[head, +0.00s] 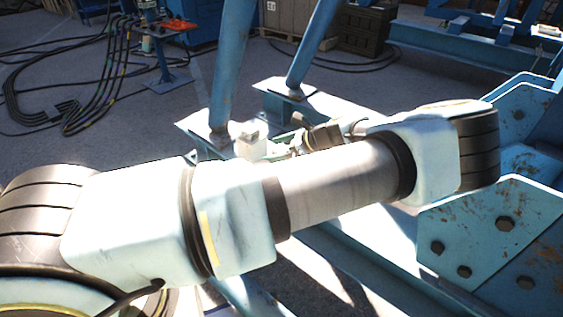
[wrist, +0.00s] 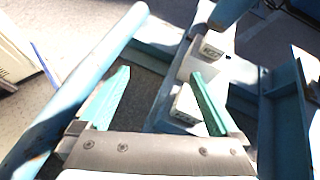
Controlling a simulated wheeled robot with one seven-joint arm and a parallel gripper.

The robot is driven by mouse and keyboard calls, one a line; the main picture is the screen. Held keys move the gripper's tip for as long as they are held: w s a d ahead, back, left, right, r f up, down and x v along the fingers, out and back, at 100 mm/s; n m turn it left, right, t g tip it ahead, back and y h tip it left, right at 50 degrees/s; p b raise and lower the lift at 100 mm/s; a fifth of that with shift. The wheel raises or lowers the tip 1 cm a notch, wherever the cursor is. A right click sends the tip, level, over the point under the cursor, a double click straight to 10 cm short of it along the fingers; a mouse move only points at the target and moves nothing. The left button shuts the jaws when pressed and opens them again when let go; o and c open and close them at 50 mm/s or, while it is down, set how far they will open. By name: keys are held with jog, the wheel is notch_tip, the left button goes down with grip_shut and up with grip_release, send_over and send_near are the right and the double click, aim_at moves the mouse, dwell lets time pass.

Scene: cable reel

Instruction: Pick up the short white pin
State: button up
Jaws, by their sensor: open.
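My gripper (wrist: 160,73) is open in the wrist view, with its two green fingers spread and nothing held between them. Two pale, block-like pieces with dark markings sit on the blue frame there: an upper piece (wrist: 211,47) beyond the right fingertip, and a lower piece (wrist: 184,104) just left of the right finger, partly hidden by it. I cannot tell which of them, if either, is the short white pin. In the head view a whitish piece (head: 254,141) stands on the blue frame behind my arm. My fingers cannot be made out there.
A blue tube (wrist: 75,85) runs diagonally left of my gripper in the wrist view. In the head view, blue struts (head: 232,65) rise behind my arm, and bolted blue plates (head: 497,235) stand at right.

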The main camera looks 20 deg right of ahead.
jog(key=s+d+f+m+t+h, duration=0.1)
jog(key=s+d+m+t+h, duration=0.15)
jog(key=d+m+t, duration=0.4)
jog(key=w+f+g, duration=0.1)
jog(key=w, duration=0.1)
jog(key=w+a+f+n+g, duration=0.1)
jog(key=w+f, duration=0.1)
jog(key=w, duration=0.1)
jog(key=w+a+f+n+g+p, duration=0.1)
jog(key=w, duration=0.1)
jog(key=shift+w+a+f+y, duration=0.2)
jog(key=shift+w+f+y, duration=0.05)
jog(key=shift+y, duration=0.1)
jog(key=shift+c, duration=0.4)
grip_shut()
